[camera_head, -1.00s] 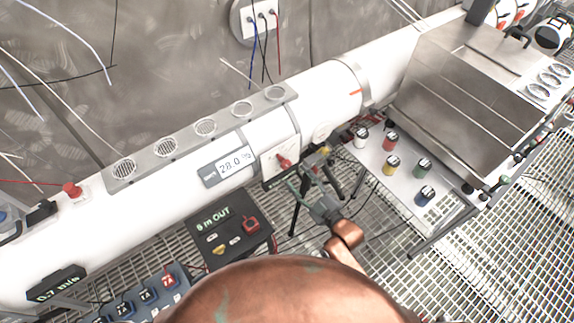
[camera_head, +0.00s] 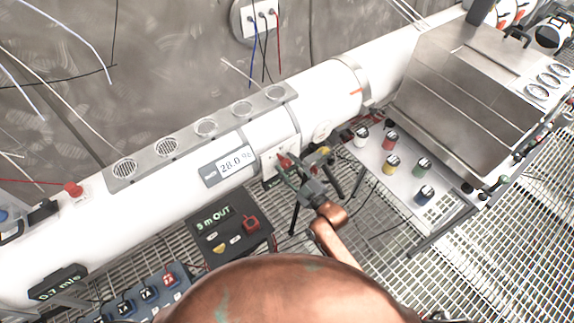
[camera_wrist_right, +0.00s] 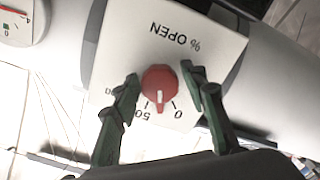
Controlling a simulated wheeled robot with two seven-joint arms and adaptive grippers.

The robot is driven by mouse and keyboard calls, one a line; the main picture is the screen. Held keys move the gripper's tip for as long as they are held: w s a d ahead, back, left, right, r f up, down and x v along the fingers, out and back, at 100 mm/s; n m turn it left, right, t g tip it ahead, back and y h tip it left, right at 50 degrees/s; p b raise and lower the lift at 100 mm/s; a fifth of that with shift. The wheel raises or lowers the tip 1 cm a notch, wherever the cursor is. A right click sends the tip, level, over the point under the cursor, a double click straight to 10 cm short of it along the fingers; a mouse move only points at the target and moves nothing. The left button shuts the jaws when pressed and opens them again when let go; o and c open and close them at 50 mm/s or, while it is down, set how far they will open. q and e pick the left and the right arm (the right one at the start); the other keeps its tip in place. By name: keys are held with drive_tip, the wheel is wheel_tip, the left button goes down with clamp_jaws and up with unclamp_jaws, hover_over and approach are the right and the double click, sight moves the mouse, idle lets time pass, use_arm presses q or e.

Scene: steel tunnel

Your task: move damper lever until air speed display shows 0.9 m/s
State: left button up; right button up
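The damper control is a red knob (camera_head: 285,161) on a white plate (camera_head: 271,167) on the duct. In the right wrist view, the red knob (camera_wrist_right: 160,83) has a white pointer line, and its plate (camera_wrist_right: 165,40) reads "% OPEN" with 0 and 50 marks, upside down. The pointer lies between those marks. My right gripper (camera_head: 297,172) is at the plate. In the wrist view, its green fingers (camera_wrist_right: 161,77) are open, one on each side of the knob, with small gaps showing. The air speed display (camera_head: 58,283) at lower left reads 0.7 m/s. My left gripper is out of view.
A 28.0 display (camera_head: 229,165) sits on the white duct left of the knob plate. A black box (camera_head: 228,228) with a red control stands below it. A white panel with coloured knobs (camera_head: 389,165) and a steel hood (camera_head: 470,90) are at right. Tripod legs stand near my gripper.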

drive_tip(key=c, duration=0.9)
drive_tip(key=shift+o, duration=0.2)
drive_tip(key=shift+r+m+p, duration=0.1)
drive_tip(key=shift+m+p, duration=0.2)
drive_tip(key=shift+p, duration=0.05)
drive_tip(key=shift+m+p, duration=0.3)
drive_tip(key=shift+m, duration=0.2)
drive_tip(key=o, duration=1.2)
drive_tip(key=shift+c, duration=0.2)
drive_tip(key=v, duration=1.2)
